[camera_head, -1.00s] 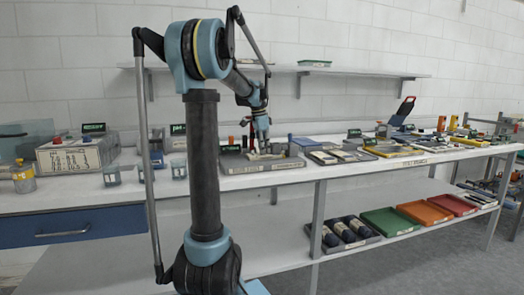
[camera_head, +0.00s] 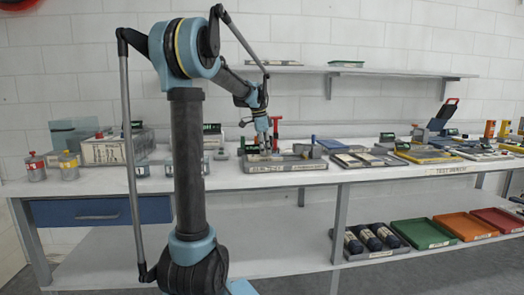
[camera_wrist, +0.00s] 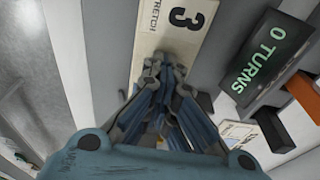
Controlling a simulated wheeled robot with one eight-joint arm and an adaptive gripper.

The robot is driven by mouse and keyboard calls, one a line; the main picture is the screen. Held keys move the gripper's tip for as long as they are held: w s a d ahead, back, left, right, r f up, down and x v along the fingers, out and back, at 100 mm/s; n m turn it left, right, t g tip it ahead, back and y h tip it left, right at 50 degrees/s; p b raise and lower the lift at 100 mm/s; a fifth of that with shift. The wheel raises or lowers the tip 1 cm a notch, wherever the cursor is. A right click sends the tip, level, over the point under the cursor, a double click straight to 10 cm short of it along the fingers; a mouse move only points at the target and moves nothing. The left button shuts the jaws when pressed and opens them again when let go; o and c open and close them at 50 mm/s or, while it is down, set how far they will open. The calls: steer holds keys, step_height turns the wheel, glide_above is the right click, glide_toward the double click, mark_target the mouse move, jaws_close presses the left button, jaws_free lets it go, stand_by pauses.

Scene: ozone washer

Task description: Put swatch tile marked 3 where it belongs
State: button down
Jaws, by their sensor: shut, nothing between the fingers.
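A cream plate marked 3 (camera_wrist: 178,28), with the word STRETCH along its side, lies under my gripper in the wrist view. I cannot tell whether it is a loose swatch tile or a fixed label. My gripper (camera_wrist: 163,85) is shut and empty, with its fingers over the lower part of this plate; whether they touch it is unclear. In the head view my gripper (camera_head: 266,152) points down over a grey tray (camera_head: 285,166) on the bench. The plate is too small to make out there.
A green-lettered display reading 0 TURNS (camera_wrist: 263,57) stands right of the plate, with an orange block (camera_wrist: 302,94) close by. Flat trays (camera_head: 355,160) lie to the right on the bench. A red-topped bottle (camera_head: 35,167) stands far left. Coloured trays (camera_head: 422,231) sit on the lower shelf.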

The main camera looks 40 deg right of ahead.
steer(key=shift+w+a+f, duration=0.1)
steer(key=shift+a+f, duration=0.05)
steer(key=shift+a, duration=0.1)
